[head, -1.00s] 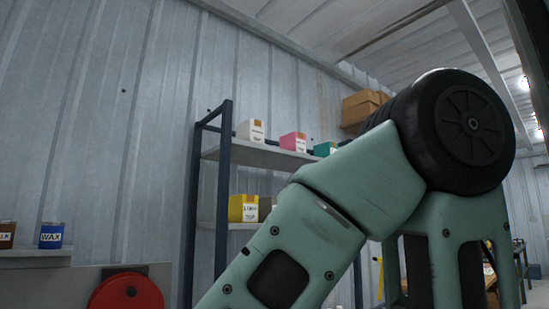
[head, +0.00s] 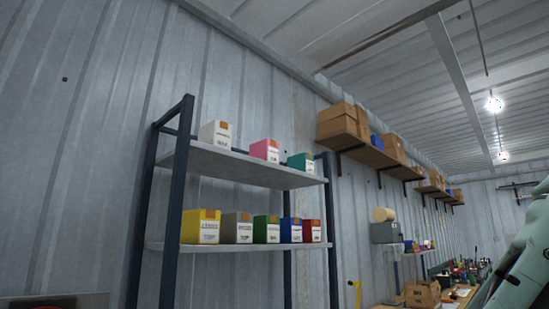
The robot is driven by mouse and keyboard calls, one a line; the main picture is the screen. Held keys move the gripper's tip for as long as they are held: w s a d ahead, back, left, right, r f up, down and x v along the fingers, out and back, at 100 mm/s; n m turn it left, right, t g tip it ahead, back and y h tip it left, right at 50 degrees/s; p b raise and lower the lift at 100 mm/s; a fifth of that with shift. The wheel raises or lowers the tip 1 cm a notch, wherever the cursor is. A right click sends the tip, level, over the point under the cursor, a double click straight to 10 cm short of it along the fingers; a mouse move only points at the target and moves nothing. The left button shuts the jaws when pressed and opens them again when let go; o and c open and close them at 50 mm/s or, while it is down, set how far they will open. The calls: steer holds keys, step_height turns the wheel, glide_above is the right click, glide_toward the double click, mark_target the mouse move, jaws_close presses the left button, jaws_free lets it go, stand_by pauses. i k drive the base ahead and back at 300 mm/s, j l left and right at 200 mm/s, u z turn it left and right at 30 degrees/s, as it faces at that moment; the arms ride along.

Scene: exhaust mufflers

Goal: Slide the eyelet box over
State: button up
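Small labelled boxes stand on a dark-framed shelf rack. On the upper shelf (head: 240,166) are a white box (head: 213,136), a pink box (head: 264,151) and a teal box (head: 299,163). On the lower shelf (head: 225,247) stand a yellow box (head: 199,231), a grey-brown box (head: 235,232), a green box (head: 265,233), a blue box (head: 290,234) and a red box (head: 310,234). The labels are too small to read, so I cannot tell which is the eyelet box. My gripper is not in view; only part of my arm shows at the right edge.
A wall shelf (head: 365,155) with cardboard boxes (head: 340,122) runs along the wall to the right. A cluttered workbench with an open carton (head: 421,294) lies at lower right. Dark rack posts (head: 170,205) frame the left side.

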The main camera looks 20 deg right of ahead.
mark_target(268, 150)
steer(key=z, duration=0.15)
steer(key=u, duration=0.35)
steer(key=i+l+u, duration=0.25)
steer(key=l+u, duration=0.55)
steer(key=i, duration=0.05)
